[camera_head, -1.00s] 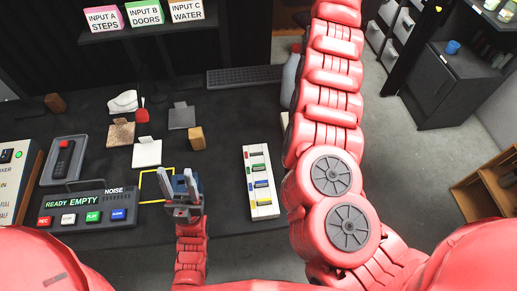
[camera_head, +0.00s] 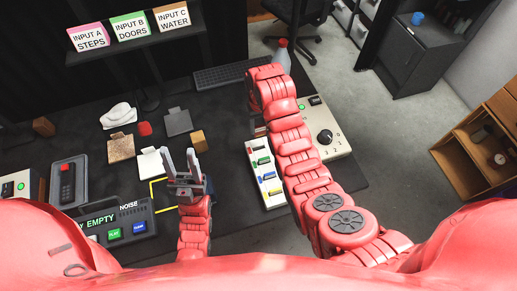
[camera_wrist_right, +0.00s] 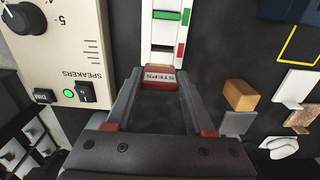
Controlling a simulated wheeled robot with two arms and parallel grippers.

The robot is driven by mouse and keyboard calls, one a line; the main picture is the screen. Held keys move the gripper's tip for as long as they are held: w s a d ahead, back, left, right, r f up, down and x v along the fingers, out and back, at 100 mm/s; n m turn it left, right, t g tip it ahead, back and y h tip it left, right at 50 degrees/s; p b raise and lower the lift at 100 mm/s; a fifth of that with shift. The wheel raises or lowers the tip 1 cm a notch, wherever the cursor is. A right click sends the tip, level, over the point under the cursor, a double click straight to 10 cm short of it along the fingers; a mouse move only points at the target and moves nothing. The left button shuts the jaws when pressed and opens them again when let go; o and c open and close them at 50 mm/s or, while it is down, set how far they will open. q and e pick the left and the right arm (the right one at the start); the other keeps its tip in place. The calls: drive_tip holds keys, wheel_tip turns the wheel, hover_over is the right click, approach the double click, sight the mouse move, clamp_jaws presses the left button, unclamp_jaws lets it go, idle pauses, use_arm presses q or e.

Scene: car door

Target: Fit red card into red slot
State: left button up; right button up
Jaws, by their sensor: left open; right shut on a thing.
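The red card (camera_wrist_right: 158,73), marked STEPS, is held between the fingertips of my right gripper (camera_wrist_right: 159,84), which is shut on it. In the right wrist view the card is at the near end of the white slot panel (camera_wrist_right: 164,9). A dark slot with a red mark (camera_wrist_right: 182,47) lies just beyond it. I cannot tell whether the card touches the panel. In the head view the panel (camera_head: 254,158) stands beside my right arm, which hides part of it and most of the gripper. My left gripper (camera_head: 181,158) is open and empty over the table.
The speaker box (camera_head: 338,141) with its knob is close to the right of the panel. A wooden block (camera_head: 198,141), a white card (camera_head: 149,164) and a grey card (camera_head: 178,122) lie to the left. A recorder (camera_head: 120,224) stands at the front left.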

drive_tip(key=p, duration=0.2)
approach(259, 144)
wheel_tip(259, 144, down, 2)
drive_tip(key=s, duration=0.2)
wheel_tip(259, 144, down, 2)
drive_tip(key=shift+p, duration=0.6)
drive_tip(key=shift+f, duration=1.25)
drive_tip(key=shift+f, duration=0.25)
drive_tip(key=o, duration=1.3)
